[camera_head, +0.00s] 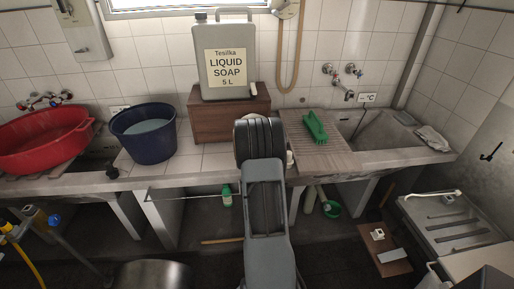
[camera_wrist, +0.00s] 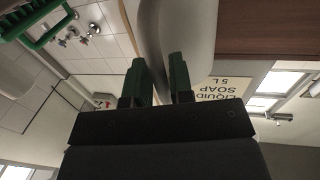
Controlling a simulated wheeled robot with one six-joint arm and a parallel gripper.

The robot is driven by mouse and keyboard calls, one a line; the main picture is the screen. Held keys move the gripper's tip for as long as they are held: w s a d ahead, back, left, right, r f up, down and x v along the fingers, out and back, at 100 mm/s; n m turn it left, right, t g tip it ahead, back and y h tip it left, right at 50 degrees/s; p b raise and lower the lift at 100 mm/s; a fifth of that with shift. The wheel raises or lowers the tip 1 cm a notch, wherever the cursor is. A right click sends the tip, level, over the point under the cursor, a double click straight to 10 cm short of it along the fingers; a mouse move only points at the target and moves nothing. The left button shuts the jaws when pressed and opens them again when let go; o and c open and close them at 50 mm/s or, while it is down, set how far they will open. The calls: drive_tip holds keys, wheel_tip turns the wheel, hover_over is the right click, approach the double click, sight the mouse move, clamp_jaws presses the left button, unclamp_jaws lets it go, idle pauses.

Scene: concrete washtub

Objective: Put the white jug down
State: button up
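A smooth white body, which I take for the white jug (camera_wrist: 185,32), fills the upper middle of the wrist view. My gripper (camera_wrist: 162,82) has its two green fingers on either side of a narrow part of it, and they look closed on it. In the head view my arm hides the gripper and nearly all of the jug. Only a small pale bit (camera_head: 290,157) shows just right of my arm, and I cannot tell if it is the jug. Whether the jug's base touches the counter is hidden.
A wooden box (camera_head: 230,116) behind my arm bears a grey liquid soap canister (camera_head: 228,58). A green brush (camera_head: 316,126) lies on the ribbed drainboard (camera_head: 325,152) beside the concrete sink (camera_head: 388,130). A blue bucket (camera_head: 145,140) and a red basin (camera_head: 42,140) stand left. Tiles between bucket and arm are bare.

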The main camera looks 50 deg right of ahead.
drive_tip(key=o, duration=0.3)
